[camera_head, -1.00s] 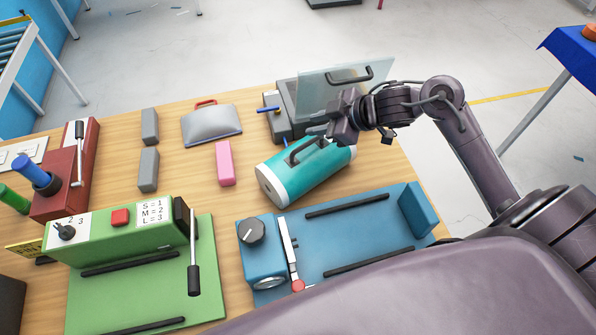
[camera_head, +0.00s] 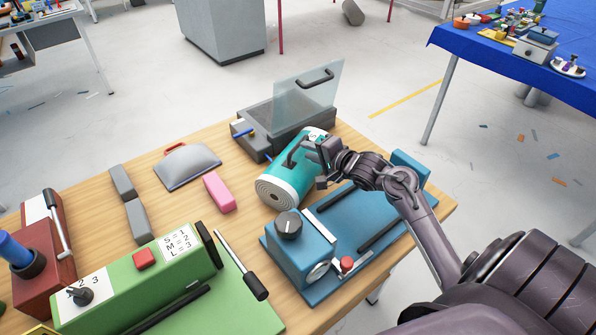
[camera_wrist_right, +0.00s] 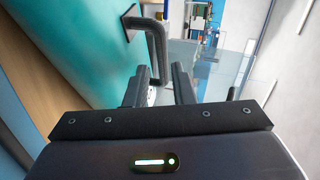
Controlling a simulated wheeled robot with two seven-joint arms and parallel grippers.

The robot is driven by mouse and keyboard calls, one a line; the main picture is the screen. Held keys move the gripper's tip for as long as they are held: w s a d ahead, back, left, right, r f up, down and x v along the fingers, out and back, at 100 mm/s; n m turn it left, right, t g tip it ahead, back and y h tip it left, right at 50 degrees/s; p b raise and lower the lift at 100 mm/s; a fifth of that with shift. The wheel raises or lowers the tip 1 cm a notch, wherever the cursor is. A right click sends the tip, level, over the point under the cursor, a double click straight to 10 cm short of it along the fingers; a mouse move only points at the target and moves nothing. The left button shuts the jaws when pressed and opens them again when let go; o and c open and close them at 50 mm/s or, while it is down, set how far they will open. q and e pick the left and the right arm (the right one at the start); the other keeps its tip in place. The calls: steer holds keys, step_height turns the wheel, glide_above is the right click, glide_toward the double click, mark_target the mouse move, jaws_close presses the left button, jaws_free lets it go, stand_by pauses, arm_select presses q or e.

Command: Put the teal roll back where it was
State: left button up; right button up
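The teal roll (camera_head: 283,183) lies on its side on the wooden table, between the pink block and the blue station. Its pale spiral end faces the front left, and a black handle (camera_head: 294,153) sits on top. My right gripper (camera_head: 315,165) is at the roll's right side, close to the handle. In the right wrist view, the teal surface (camera_wrist_right: 80,45) fills the left side. The handle (camera_wrist_right: 157,50) reaches down toward the gap between the fingers (camera_wrist_right: 161,85), which stand apart. I cannot tell whether they touch it. My left gripper is not in view.
The blue station (camera_head: 345,222) lies right of the roll. A grey box (camera_head: 262,130) with a raised clear lid (camera_head: 308,95) stands behind it. The pink block (camera_head: 219,192) is to the left and the green station (camera_head: 150,275) at the front left.

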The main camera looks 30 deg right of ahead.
mark_target(298, 143)
steer(key=x, duration=0.2)
steer(key=p+x, duration=0.1)
steer(key=x, duration=0.1)
steer(key=shift+w+d+r, duration=0.15)
steer(key=shift+w+d, duration=0.05)
steer(key=shift+w, duration=0.2)
steer(key=shift+w+a+f, duration=0.1)
steer(key=shift+w+f, duration=0.25)
steer(key=shift+w, duration=0.25)
steer(key=shift+s, duration=0.1)
jaws_close()
stand_by(0.4)
steer(key=shift+r, duration=0.1)
